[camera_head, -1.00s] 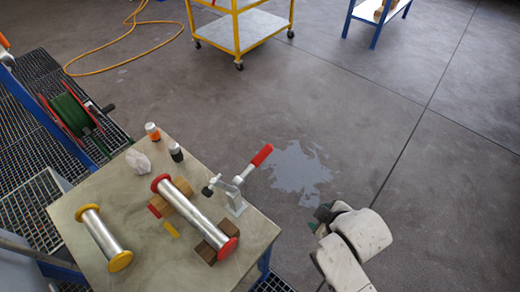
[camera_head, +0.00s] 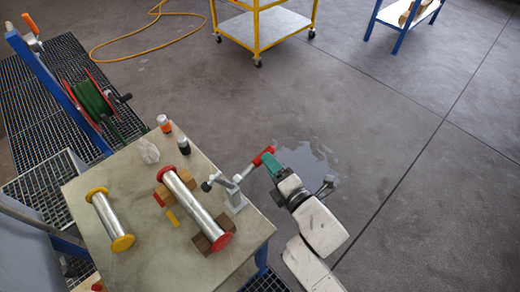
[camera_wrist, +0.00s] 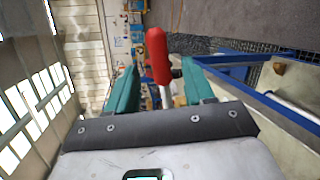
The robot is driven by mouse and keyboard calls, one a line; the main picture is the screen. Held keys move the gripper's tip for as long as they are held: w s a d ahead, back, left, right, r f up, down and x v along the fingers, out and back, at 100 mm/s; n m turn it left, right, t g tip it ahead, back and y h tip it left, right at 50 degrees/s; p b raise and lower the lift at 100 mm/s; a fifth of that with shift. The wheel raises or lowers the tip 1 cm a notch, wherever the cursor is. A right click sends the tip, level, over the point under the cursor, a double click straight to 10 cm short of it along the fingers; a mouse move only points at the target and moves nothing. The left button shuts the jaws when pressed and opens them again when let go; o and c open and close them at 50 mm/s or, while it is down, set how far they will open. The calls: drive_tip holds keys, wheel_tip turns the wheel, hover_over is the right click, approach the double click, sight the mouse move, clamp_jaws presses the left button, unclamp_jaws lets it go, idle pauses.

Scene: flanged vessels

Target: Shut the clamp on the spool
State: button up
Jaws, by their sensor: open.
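The spool (camera_head: 194,204), a silver tube with red end flanges, lies on wooden blocks on the table. The toggle clamp (camera_head: 235,198) stands at its right, near the table edge. Its black-tipped arm reaches left toward the spool; I cannot tell whether the tip touches. Its red handle (camera_head: 263,156) slants up and right, beyond the table edge. My gripper (camera_head: 272,163) is open at the handle, with teal fingers. In the wrist view the red handle (camera_wrist: 158,55) shows between the open fingers of my gripper (camera_wrist: 161,90), with a gap on each side.
A second spool with yellow flanges (camera_head: 109,222) lies at the table's left. Two small bottles (camera_head: 173,135) and a pale lump (camera_head: 148,150) stand at the back. A green reel (camera_head: 92,103) is behind left. Floor right of the table (camera_head: 410,180) is clear.

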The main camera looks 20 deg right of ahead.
drive_tip(key=x, duration=0.7)
drive_tip(key=shift+w, duration=0.2)
drive_tip(key=shift+f, duration=0.1)
clamp_jaws()
